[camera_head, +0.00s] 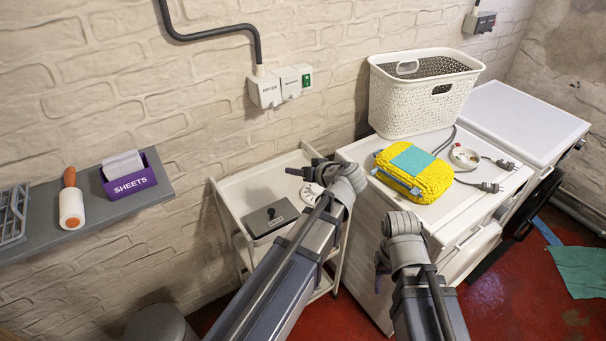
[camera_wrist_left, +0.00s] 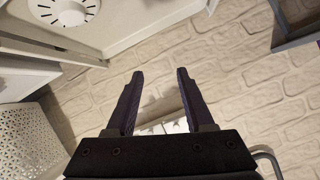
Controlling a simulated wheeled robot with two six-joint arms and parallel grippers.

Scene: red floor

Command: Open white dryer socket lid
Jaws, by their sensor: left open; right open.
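The white dryer socket (camera_head: 265,91) is on the brick wall, below a black cable, with its front lid looking closed. A second white socket box (camera_head: 290,82) with a green switch sits beside it. In the left wrist view a white box (camera_wrist_left: 172,127), apparently the socket, shows between the fingers, partly hidden by the gripper body. My left gripper (camera_head: 303,171) is over the trolley, below and to the right of the socket, apart from it. Its fingers are spread and empty in the left wrist view (camera_wrist_left: 160,75). My right gripper (camera_head: 381,270) is lower, in front of the white machine, mostly hidden.
A white trolley (camera_head: 232,205) holds a grey box (camera_head: 270,218) and a round white item (camera_head: 311,194). White machines carry a basket (camera_head: 415,105), a yellow bundle (camera_head: 428,178) and cables. A grey shelf (camera_head: 100,215) holds a sheets box (camera_head: 131,178) and a roller (camera_head: 71,203).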

